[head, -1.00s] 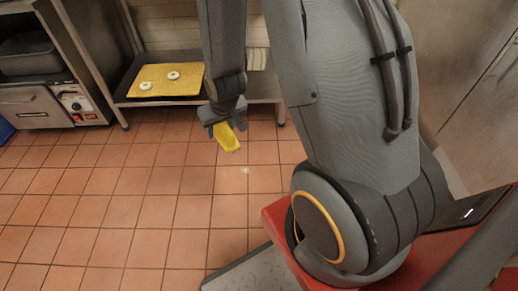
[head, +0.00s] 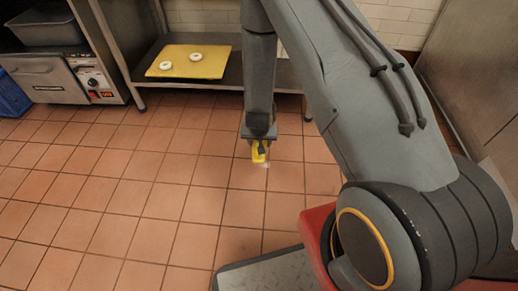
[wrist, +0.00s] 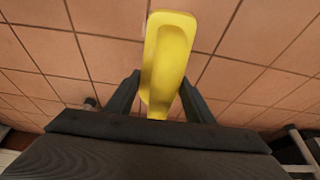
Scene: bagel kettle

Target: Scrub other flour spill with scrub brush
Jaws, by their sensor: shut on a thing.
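The yellow scrub brush (head: 259,155) is held in my gripper (head: 259,140), low over the tiled floor in the head view. In the wrist view the brush (wrist: 168,55) sticks out between the two dark fingers of my gripper (wrist: 158,90), which are shut on it. A faint pale patch, seemingly the flour spill (head: 263,180), shows on the tiles just below the brush tip. I cannot tell whether the bristles touch the floor. The brush and gripper hide part of the floor there.
A steel table's lower shelf (head: 226,78) stands behind, with a yellow tray (head: 213,67) holding two bagels (head: 195,57). An oven (head: 62,82) and a blue crate (head: 10,98) are at the left. The tiled floor (head: 120,200) in the left foreground is clear.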

